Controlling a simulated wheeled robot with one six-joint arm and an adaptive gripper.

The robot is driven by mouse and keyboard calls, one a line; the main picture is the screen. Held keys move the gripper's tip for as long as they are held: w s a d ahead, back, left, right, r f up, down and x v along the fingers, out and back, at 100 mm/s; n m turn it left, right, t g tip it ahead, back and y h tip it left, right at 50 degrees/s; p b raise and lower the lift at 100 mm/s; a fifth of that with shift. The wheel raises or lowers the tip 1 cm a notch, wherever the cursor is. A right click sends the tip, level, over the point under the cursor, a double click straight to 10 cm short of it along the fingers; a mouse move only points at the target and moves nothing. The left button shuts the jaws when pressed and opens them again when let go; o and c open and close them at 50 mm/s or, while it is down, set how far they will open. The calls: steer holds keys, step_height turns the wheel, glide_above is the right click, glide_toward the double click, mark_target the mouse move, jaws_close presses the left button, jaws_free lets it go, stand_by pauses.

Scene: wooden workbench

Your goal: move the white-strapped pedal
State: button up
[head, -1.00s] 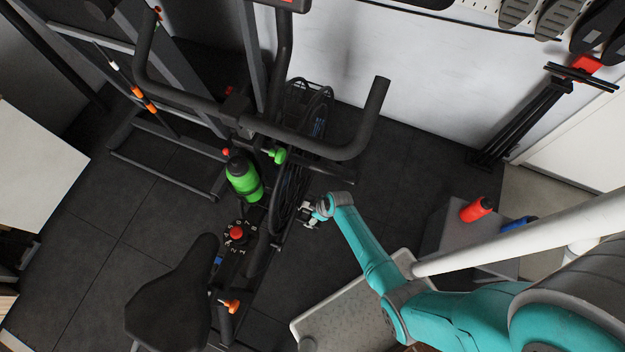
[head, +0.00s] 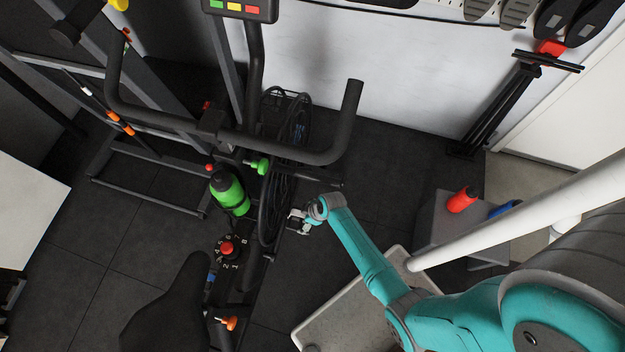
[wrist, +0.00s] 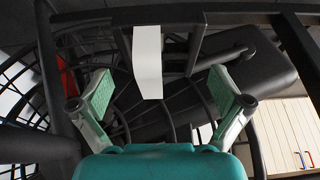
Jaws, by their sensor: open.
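The white-strapped pedal shows in the wrist view as a white strap (wrist: 148,62) hanging below a dark bar near the top centre. My gripper (wrist: 160,95) is open, with one green-padded finger on each side of the strap's line. The strap appears beyond the fingertips, between them and a little left of centre; I cannot tell the exact gap. In the head view my gripper (head: 298,222) is beside the exercise bike's black wheel (head: 268,205), on its right side. The pedal cannot be made out clearly there.
The bike's handlebar (head: 290,152) spans above the wheel, and its saddle (head: 165,310) is at lower left. A green bottle (head: 229,190) sits on the frame. A grey box (head: 440,225) bearing a red bottle (head: 462,199) stands right. Dark floor is clear between bike and box.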

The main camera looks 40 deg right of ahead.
steer(key=v, duration=0.8)
steer(key=shift+r, duration=0.25)
steer(key=shift+s, duration=0.1)
